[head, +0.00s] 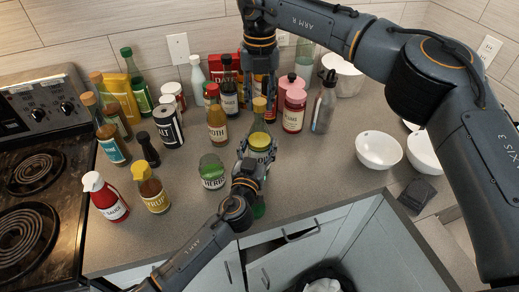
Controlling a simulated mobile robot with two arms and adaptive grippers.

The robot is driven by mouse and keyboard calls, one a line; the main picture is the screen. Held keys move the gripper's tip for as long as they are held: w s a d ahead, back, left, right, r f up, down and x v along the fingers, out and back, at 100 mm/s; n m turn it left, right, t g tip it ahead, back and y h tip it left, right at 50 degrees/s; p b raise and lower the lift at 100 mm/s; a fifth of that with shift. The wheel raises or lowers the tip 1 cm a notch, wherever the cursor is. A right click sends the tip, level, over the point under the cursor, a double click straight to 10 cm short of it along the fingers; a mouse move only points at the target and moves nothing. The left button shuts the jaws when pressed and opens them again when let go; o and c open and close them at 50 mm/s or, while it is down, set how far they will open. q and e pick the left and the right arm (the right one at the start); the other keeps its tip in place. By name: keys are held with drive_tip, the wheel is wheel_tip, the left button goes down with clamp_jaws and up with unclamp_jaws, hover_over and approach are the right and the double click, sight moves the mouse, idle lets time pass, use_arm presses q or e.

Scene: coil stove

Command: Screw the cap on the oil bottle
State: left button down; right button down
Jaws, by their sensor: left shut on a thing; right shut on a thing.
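The oil bottle (260,141) stands upright near the counter's front edge, in the middle of the head view. It has a yellow upper part, and its green lower end shows below my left gripper. My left gripper (255,163) is shut around its body and hides much of the label. My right gripper (259,92) comes down from above and is shut on a small yellowish cap (259,104), right above the bottle's neck. I cannot tell whether the cap touches the neck.
A green-lidded jar (212,171) stands close left of the bottle, an orange sauce bottle (217,120) behind it. White bowls (378,150) are farther right. A stove (40,160) is at left.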

drive_tip(key=c, duration=0.9)
unclamp_jaws()
wheel_tip(320, 180, up, 12)
use_arm(q)
drive_tip(key=shift+c, duration=1.5)
unclamp_jaws()
